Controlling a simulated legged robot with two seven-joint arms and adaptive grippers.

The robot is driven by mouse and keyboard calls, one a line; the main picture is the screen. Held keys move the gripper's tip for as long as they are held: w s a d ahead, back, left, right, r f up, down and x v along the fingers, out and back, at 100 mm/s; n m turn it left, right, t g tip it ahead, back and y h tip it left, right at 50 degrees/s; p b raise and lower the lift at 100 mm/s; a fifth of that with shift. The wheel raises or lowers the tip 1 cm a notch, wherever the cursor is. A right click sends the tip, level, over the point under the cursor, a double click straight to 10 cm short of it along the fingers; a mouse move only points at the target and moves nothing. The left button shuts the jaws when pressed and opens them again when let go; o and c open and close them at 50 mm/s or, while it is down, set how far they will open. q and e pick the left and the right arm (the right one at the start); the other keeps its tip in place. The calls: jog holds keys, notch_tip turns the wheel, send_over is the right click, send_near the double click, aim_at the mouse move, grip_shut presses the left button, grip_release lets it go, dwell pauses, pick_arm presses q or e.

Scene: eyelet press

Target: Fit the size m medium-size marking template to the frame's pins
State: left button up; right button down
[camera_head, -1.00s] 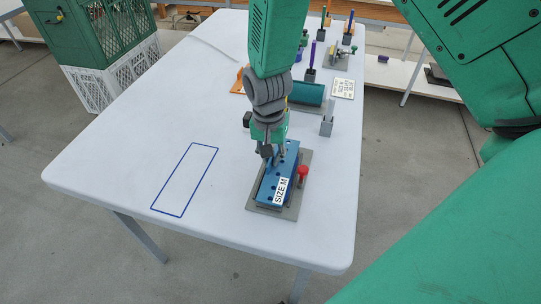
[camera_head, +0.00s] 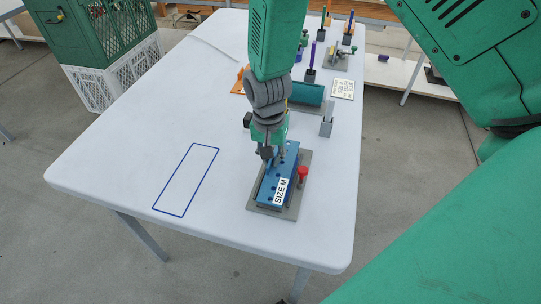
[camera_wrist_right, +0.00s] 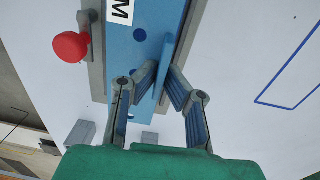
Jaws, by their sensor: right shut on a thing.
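The blue SIZE M template (camera_head: 283,172) lies lengthwise over the grey frame (camera_head: 292,212), with its white label at the near end. Whether it sits flat on the frame or slightly above it I cannot tell, and no pins can be made out. My right gripper (camera_head: 273,157) is at the template's far half, pointing down. In the right wrist view the fingers (camera_wrist_right: 163,80) are shut on a thin upright blue rib of the template (camera_wrist_right: 145,75). Dark holes show in the template's face. My left gripper is not in view.
A red knob (camera_head: 302,171) stands at the frame's right side. A blue outlined rectangle (camera_head: 187,180) on the white table is empty. The table's left and front are clear.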

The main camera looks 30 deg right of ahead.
jog(key=shift+f+b, duration=0.35)
jog(key=shift+f, duration=0.55)
dwell(0.4)
jog(key=c, duration=1.6)
grip_release()
jog(key=shift+r, duration=0.15)
jog(key=shift+r+p, duration=2.35)
jog(key=shift+p, duration=0.1)
